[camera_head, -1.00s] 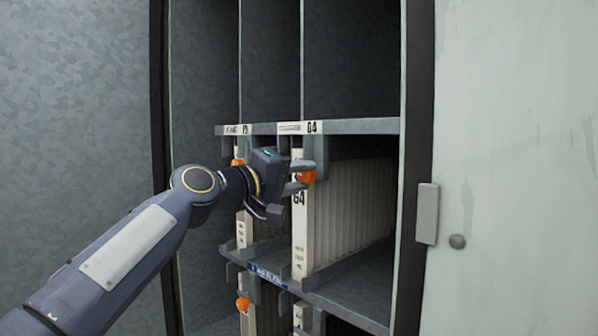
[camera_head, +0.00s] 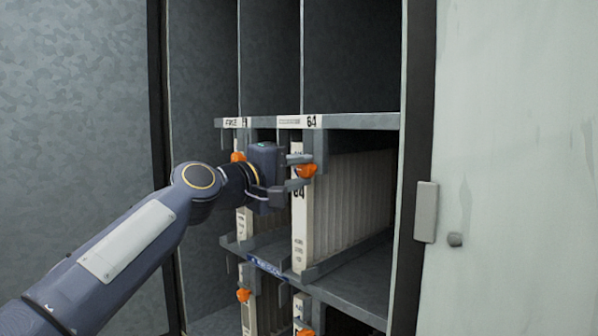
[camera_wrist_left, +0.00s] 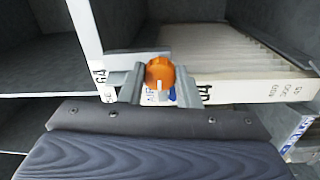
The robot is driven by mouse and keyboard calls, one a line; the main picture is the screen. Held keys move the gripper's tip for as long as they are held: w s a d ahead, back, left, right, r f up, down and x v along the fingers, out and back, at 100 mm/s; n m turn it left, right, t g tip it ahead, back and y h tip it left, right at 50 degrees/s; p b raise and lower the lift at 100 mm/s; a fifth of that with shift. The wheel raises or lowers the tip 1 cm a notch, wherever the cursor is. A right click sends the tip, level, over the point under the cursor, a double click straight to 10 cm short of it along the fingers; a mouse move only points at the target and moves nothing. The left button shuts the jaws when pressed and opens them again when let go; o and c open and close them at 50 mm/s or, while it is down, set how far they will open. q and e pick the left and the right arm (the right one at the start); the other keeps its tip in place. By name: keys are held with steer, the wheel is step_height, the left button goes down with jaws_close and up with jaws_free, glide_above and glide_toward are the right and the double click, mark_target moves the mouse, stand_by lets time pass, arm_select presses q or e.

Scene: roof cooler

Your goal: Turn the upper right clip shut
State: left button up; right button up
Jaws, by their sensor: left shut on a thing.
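The upper right clip (camera_head: 307,171) is an orange knob at the top front of the right-hand pleated filter (camera_head: 345,205), just under the shelf edge labelled 64. My left gripper (camera_head: 300,172) reaches it from the left, with its fingers above and below it, and is shut on it. In the left wrist view the orange clip (camera_wrist_left: 160,72) sits between the two grey fingertips (camera_wrist_left: 158,85). The fingers hide part of the clip's sides. My right gripper is not in view.
Another orange clip (camera_head: 238,157) is on the filter to the left, close behind my gripper. Lower orange clips (camera_head: 243,295) show on the row below. The cabinet's dark right post (camera_head: 413,160) and pale door (camera_head: 515,150) stand to the right. The upper bays are empty.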

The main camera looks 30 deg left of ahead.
arm_select(q)
steer(key=o, duration=1)
steer(key=shift+c, duration=0.2)
steer(key=shift+s, duration=0.1)
steer(key=b+v, duration=0.2)
steer(key=v, duration=0.5)
steer(key=shift+s+a+b, duration=0.15)
steer(key=shift+s+b, duration=0.2)
steer(key=shift+f, duration=0.2)
steer(key=s+d+f+m+g, duration=0.3)
steer(key=s+f, duration=0.4)
steer(key=f, duration=0.8)
steer(key=s+d+f+m+g+y, duration=0.1)
steer(key=s+d+f+m+g, duration=0.2)
steer(key=s+f, duration=0.5)
steer(key=s+d+f+m+g+y, duration=0.1)
steer(key=s+d+f+m+g, duration=0.2)
steer(key=f, duration=1.9)
steer(key=s+m+g, duration=0.1)
steer(key=s+g, duration=0.1)
steer(key=s, duration=0.2)
steer(key=shift+s+m+g, duration=0.25)
steer(key=shift+m+g, duration=0.15)
